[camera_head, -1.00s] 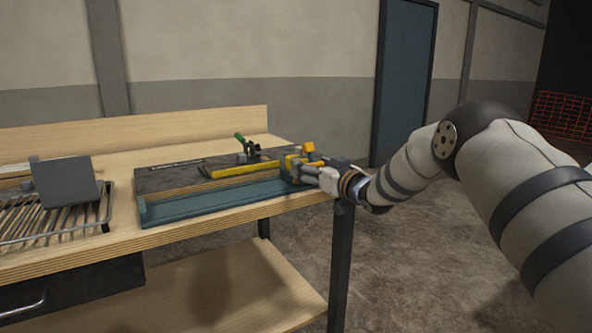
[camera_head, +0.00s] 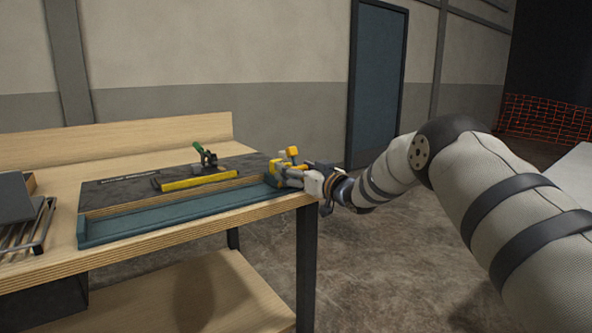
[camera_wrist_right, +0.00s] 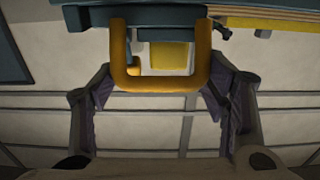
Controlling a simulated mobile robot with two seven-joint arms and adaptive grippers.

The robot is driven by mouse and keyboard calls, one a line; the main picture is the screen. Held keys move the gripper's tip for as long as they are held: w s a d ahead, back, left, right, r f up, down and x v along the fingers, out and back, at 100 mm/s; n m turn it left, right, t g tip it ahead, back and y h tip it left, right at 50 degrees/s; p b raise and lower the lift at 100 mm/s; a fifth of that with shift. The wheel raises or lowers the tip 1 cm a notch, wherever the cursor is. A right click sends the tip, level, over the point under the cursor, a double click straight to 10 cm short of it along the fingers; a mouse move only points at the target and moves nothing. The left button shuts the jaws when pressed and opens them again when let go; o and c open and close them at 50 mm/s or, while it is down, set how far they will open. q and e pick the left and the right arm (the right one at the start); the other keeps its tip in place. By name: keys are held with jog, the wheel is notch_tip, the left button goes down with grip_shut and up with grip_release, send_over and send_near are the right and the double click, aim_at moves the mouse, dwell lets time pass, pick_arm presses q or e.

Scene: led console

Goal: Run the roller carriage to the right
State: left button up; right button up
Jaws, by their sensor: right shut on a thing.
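The roller carriage (camera_head: 274,176), with yellow parts, sits at the right end of the dark board (camera_head: 130,190) on the workbench. My right gripper (camera_head: 303,178) reaches it from the right. In the right wrist view a yellow U-shaped handle (camera_wrist_right: 160,84) fills the space between the two fingers of my right gripper (camera_wrist_right: 160,90), which are shut on its sides. A blue-grey body (camera_wrist_right: 130,20) and a yellow block (camera_wrist_right: 168,55) show behind the handle. The carriage's rollers cannot be made out. My left gripper is not in view.
A yellow bar (camera_head: 195,182) and a green-handled clamp (camera_head: 204,155) are on the board, left of the carriage. A teal tray (camera_head: 170,217) runs along its front. A wire rack (camera_head: 30,235) stands at the left. Floor beyond the bench's right end is open.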

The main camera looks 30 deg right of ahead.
jog(key=o, duration=1.3)
jog(key=shift+d, duration=0.3)
jog(key=shift+o, duration=0.5)
jog(key=shift+d+f, duration=0.1)
jog(key=shift+s, duration=0.1)
jog(key=s, duration=1.2)
jog(key=shift+w, duration=0.1)
